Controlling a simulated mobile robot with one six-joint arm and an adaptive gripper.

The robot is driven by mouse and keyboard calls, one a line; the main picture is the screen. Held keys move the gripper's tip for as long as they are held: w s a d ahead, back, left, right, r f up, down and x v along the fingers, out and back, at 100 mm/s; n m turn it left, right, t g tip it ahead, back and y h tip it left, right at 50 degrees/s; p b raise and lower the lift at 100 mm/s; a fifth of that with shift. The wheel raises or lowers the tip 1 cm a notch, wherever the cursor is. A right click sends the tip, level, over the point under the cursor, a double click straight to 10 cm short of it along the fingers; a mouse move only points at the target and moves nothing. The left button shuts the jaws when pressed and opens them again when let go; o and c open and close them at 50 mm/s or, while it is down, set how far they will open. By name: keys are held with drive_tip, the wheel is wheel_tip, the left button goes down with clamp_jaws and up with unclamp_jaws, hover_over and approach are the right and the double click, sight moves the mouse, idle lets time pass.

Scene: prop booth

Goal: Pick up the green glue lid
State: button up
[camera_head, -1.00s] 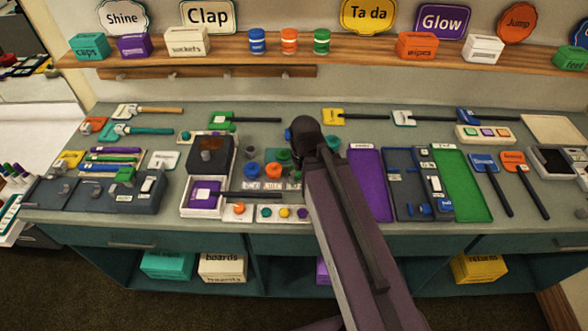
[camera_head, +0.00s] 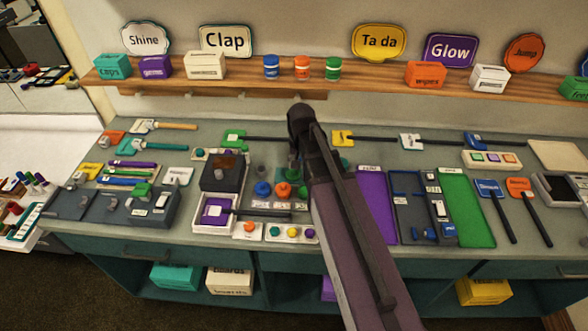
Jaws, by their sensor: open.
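A green lid-like piece (camera_head: 293,174) shows on the counter among small coloured pieces, just left of my arm. A blue piece (camera_head: 263,188) and an orange piece (camera_head: 282,190) stand in front of it. Another bit of green (camera_head: 303,192) shows beside the arm's edge, partly hidden. I cannot tell for sure which green piece is the glue lid. My gripper (camera_head: 293,163) hangs below the arm's dark joint, above or just behind these pieces. It is open and appears empty. Its fingertips are small and blurred, and I cannot tell whether they touch anything.
A dark box (camera_head: 222,172) stands left of the pieces. A low tray with coloured buttons (camera_head: 290,233) lies in front. Purple (camera_head: 377,205) and green (camera_head: 466,208) panels lie right of my arm. Blue, orange and green jars stand on the shelf (camera_head: 390,76) behind.

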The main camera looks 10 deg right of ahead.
drive_tip(key=w+a+r+m+p, duration=0.1)
drive_tip(key=w+r+m+p, duration=0.1)
drive_tip(key=w, duration=0.6)
drive_tip(key=shift+r+m, duration=0.3)
drive_tip(key=shift+r, duration=0.4)
drive_tip(key=shift+f, duration=0.15)
drive_tip(key=b, duration=0.8)
hover_over(293, 173)
drive_tip(key=w, duration=0.1)
drive_tip(key=f, duration=0.8)
drive_tip(key=shift+w+f, duration=0.15)
drive_tip(key=shift+w, duration=0.05)
drive_tip(key=f+b, duration=0.3)
drive_tip(key=shift+s+d+f+b, duration=0.1)
drive_tip(key=shift+s+f+b, duration=0.2)
drive_tip(key=shift+b, duration=0.1)
drive_tip(key=shift+f+b, duration=0.8)
drive_tip(key=shift+b, duration=0.1)
drive_tip(key=shift+c, duration=0.3)
